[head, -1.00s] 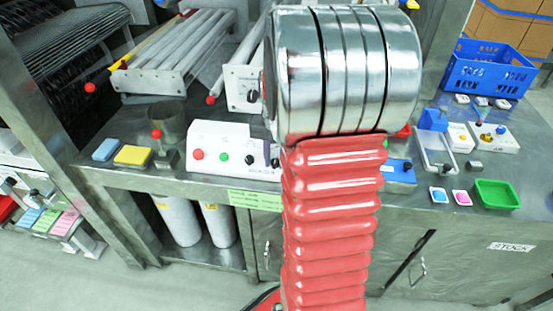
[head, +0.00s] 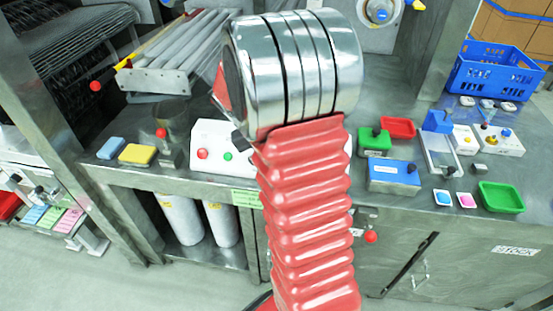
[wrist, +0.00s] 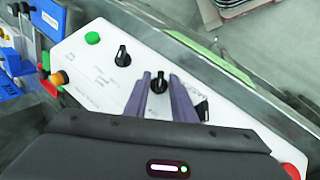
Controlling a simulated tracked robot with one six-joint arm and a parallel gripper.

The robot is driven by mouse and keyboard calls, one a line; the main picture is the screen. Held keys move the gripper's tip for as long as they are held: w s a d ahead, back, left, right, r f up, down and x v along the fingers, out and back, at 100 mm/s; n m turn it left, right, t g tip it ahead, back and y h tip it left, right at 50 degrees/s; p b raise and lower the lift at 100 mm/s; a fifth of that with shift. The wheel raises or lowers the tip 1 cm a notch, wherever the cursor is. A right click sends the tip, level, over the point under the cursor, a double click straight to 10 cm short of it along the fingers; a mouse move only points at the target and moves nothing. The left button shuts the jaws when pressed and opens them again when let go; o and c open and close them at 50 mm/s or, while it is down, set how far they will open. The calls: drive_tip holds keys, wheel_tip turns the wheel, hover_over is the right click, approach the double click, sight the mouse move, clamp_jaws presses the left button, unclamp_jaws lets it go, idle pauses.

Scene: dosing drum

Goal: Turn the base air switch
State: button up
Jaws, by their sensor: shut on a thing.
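A white control box (head: 213,136) stands on the steel bench, half hidden behind my arm in the head view. Its white face (wrist: 88,72) fills much of the wrist view. My gripper (wrist: 157,80) is over this face with its two purple-grey fingers on either side of a black rotary switch (wrist: 159,83), shut on it. The switch's white pointer mark shows. A second black rotary switch (wrist: 123,56) sits beside it, free of the fingers, its label too small to read. The head view does not show the fingers; my arm hides them.
A green button (wrist: 92,37) and a red button (wrist: 291,170) are on the same box. A blue box (head: 393,175), a green tray (head: 501,197) and a blue crate (head: 492,72) are to the right. Yellow (head: 138,154) and blue sponges lie at the left.

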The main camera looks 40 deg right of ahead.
drive_tip(key=shift+w+r, duration=0.1)
drive_tip(key=shift+w, duration=0.15)
drive_tip(key=o, duration=0.6)
drive_tip(key=shift+o, duration=0.4)
drive_tip(key=shift+s, duration=0.1)
drive_tip(key=v, duration=1.3)
drive_tip(key=shift+r, duration=0.25)
drive_tip(key=shift+a, duration=0.15)
